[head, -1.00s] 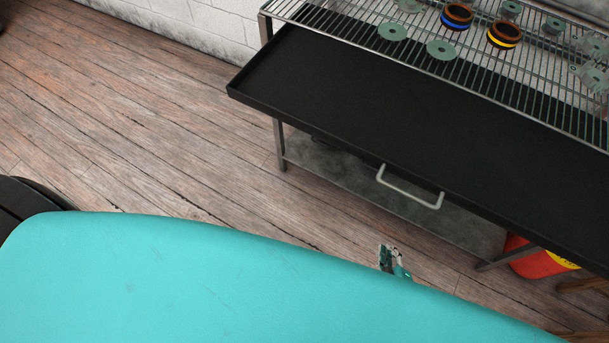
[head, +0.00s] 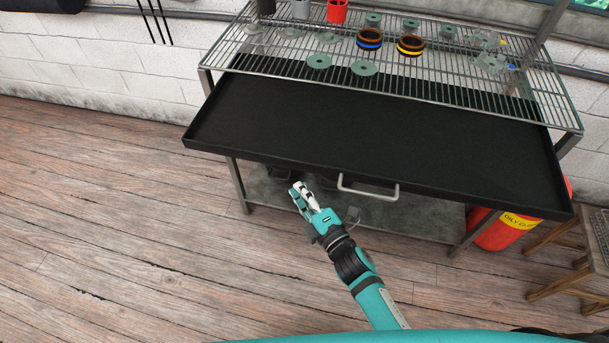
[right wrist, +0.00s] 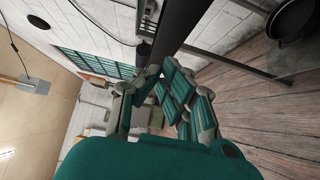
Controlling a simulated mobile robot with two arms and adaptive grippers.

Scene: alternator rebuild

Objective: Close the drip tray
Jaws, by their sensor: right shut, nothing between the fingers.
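The black drip tray (head: 370,130) is pulled out toward me from under a wire rack. Its pale bar handle (head: 368,191) sits at the middle of its front wall. My right gripper (head: 302,192) is shut and empty, below and in front of the tray's front edge, to the left of the handle and apart from it. In the right wrist view my right gripper (right wrist: 172,82) shows its fingers close together, with a dark bar, likely the tray's edge (right wrist: 185,25), just beyond them. My left gripper is in neither view.
The wire rack (head: 300,70) above holds green discs, two copper rings (head: 370,40) and clear parts. A lower metal shelf (head: 420,215) lies under the tray. A red bin (head: 500,232) and a wooden stool (head: 560,245) stand at the right. The floor at left is clear.

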